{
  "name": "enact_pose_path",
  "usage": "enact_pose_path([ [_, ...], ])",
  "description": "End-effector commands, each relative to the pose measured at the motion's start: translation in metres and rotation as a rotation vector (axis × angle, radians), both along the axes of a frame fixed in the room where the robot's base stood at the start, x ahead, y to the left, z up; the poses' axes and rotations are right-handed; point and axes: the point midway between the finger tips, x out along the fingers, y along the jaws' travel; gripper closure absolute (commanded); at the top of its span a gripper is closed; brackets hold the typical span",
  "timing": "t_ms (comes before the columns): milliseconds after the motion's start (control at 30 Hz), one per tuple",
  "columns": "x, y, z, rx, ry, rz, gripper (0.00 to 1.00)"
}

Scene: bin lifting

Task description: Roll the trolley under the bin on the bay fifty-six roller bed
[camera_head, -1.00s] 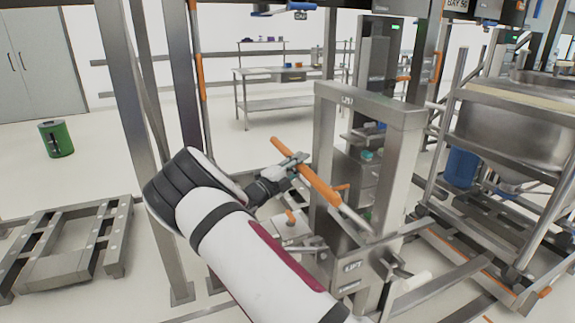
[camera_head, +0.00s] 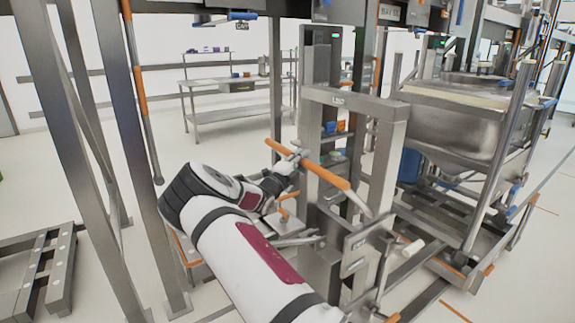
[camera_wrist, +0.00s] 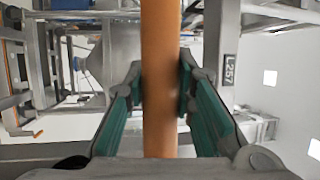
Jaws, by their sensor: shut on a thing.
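My gripper (camera_head: 287,166) is shut around the orange handle bar (camera_head: 322,178) of the steel trolley (camera_head: 348,103). In the wrist view the orange bar (camera_wrist: 160,90) runs upright between the two green-padded fingers (camera_wrist: 158,95). The trolley has a tall steel frame with a small plate on its top beam, and stands just beyond my arm. A large steel bin (camera_head: 450,132) sits in a steel frame (camera_head: 490,215) to the right of the trolley, apart from it. The rollers under the bin are not clear. The trolley's lower part is partly hidden by my arm.
A bay sign (camera_head: 391,13), its number partly unreadable, hangs overhead. Steel posts (camera_head: 150,150) stand close on the left, beside a low slatted frame (camera_head: 40,270). A steel bench (camera_head: 235,85) stands at the back. Open floor shows between bench and posts, and at far right.

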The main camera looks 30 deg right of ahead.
Motion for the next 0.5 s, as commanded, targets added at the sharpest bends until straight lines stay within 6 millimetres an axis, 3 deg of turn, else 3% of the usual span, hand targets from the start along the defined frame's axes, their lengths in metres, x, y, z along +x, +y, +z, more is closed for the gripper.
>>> enact_pose_path([
  [33,-0.006,-0.017,-0.009,0.008,0.011,-0.017,1.0],
  [500,-0.007,-0.105,-0.011,0.01,0.011,-0.015,1.0],
])
